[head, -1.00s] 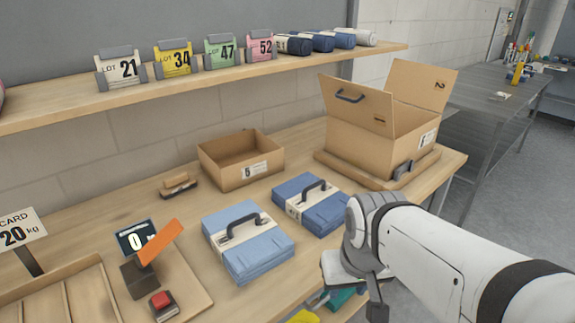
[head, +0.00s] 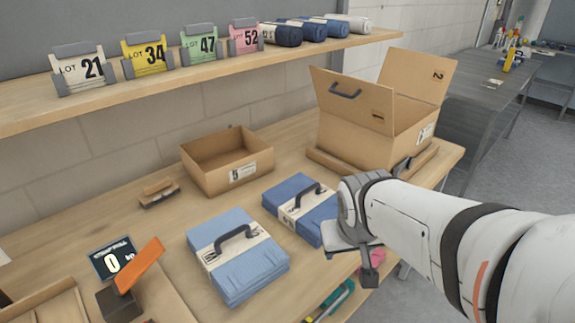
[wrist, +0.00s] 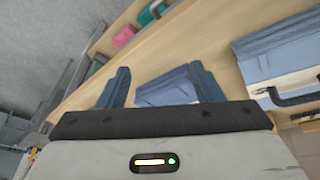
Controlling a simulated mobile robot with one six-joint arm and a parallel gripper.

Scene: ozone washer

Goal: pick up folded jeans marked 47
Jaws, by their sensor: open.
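Two folded jeans with cream bands and dark handles lie on the wooden bench. The light blue jeans (head: 240,268) are nearer and to the left; the darker blue jeans (head: 284,192) are behind and to the right. The numbers on their bands are too small to read. My gripper (head: 356,252) is just right of the darker jeans, near the bench's front edge. In the wrist view my gripper (wrist: 162,86) is open, with blue denim (wrist: 172,86) showing between its fingers. Light blue jeans (wrist: 283,48) with a band show at right there.
An open carton (head: 355,138) stands at the back right, and a shallow box (head: 211,178) behind the jeans. A shelf (head: 130,98) above holds lot cards, including 47 (head: 207,46), and rolled cloth. A scale display (head: 112,260) is at left.

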